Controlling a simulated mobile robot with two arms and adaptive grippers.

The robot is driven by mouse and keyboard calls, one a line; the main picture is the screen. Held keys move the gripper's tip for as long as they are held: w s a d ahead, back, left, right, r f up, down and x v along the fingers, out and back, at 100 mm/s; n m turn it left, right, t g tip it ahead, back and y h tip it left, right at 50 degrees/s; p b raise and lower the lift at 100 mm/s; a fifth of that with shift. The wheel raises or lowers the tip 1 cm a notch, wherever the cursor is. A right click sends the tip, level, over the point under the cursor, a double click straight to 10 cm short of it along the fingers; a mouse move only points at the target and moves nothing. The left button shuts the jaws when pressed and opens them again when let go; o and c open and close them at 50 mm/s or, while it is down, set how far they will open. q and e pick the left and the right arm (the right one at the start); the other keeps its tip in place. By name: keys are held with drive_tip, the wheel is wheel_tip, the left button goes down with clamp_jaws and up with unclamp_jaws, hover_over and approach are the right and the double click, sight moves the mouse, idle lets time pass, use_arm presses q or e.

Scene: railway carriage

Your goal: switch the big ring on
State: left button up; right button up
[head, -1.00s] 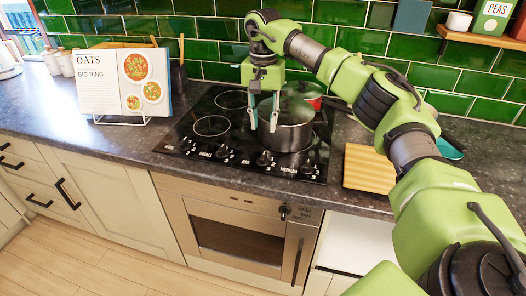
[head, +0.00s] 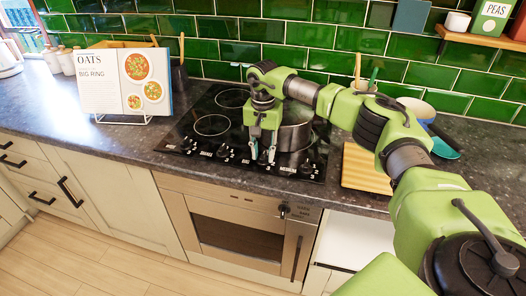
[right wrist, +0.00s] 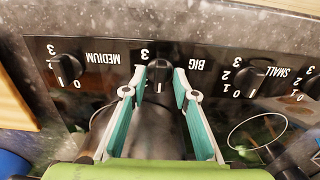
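The hob (head: 205,115) has a row of black knobs along its front edge. In the right wrist view, upside down, the big-ring knob (right wrist: 160,71) sits beside the label BIG, with several numbers by it. My right gripper (head: 263,157) is open and points down at this knob. In the right wrist view its fingertips (right wrist: 160,78) stand on either side of the knob; I cannot tell if they touch it. The knob's pointer is not clear. My left gripper is not in view.
A steel pot (head: 295,132) stands on the hob right behind my right gripper. The MEDIUM knob (right wrist: 68,70) and SMALL knob (right wrist: 251,75) flank the big-ring knob. A wooden board (head: 365,170) lies to the right. A recipe book (head: 125,85) reading BIG RING stands at the left.

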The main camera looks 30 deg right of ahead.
clamp_jaws()
